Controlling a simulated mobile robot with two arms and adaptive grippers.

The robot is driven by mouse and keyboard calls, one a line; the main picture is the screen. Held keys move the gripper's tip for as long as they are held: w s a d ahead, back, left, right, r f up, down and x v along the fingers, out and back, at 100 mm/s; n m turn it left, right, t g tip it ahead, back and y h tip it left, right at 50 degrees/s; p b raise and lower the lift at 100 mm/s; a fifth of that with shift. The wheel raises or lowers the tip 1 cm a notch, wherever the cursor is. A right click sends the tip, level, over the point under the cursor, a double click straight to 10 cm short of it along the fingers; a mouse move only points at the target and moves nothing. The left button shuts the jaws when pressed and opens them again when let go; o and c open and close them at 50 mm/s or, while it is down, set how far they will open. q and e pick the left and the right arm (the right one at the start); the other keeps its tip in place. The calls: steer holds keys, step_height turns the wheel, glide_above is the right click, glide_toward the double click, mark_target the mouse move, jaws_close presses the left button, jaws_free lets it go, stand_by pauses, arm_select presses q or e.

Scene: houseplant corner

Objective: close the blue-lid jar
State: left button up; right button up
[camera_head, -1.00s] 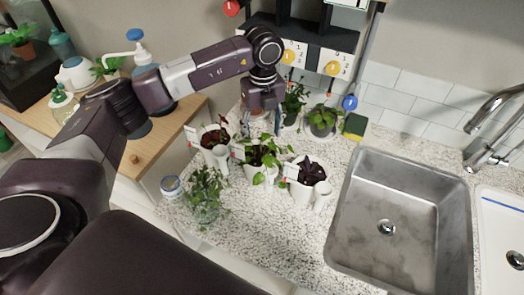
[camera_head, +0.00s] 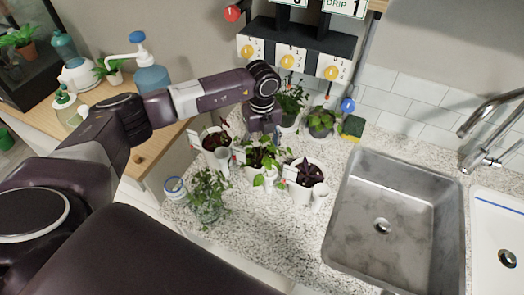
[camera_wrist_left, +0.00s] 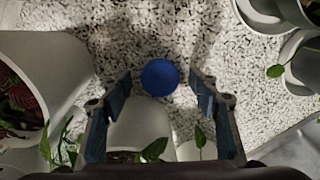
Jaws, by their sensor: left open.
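A small jar (camera_head: 174,187) with blue and white colouring stands at the left edge of the granite counter in the head view. I cannot tell there whether it has a lid on. In the left wrist view a round blue disc (camera_wrist_left: 160,77), which looks like a lid, lies over the speckled counter. My left gripper (camera_wrist_left: 160,88) is open, with its two fingers on either side of the disc and apart from it. In the head view the left gripper (camera_head: 264,127) points down behind the middle potted plants, its fingertips mostly hidden. My right gripper is not in view.
White pots with plants crowd the gripper: a red-leaved one (camera_head: 215,146), a green one (camera_head: 258,168) and a purple one (camera_head: 304,178). A glass-potted plant (camera_head: 207,198) stands near the jar. A steel sink (camera_head: 395,230) is at right. A dispenser (camera_head: 290,58) stands behind.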

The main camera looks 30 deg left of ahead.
arm_select(q)
steer(key=c, duration=0.8)
steer(key=shift+o, duration=0.2)
steer(key=shift+r, duration=0.1)
steer(key=shift+r, duration=0.6)
step_height(320, 180, up, 19)
steer(key=b, duration=0.4)
steer(key=shift+f+b, duration=0.15)
steer(key=shift+b, duration=0.25)
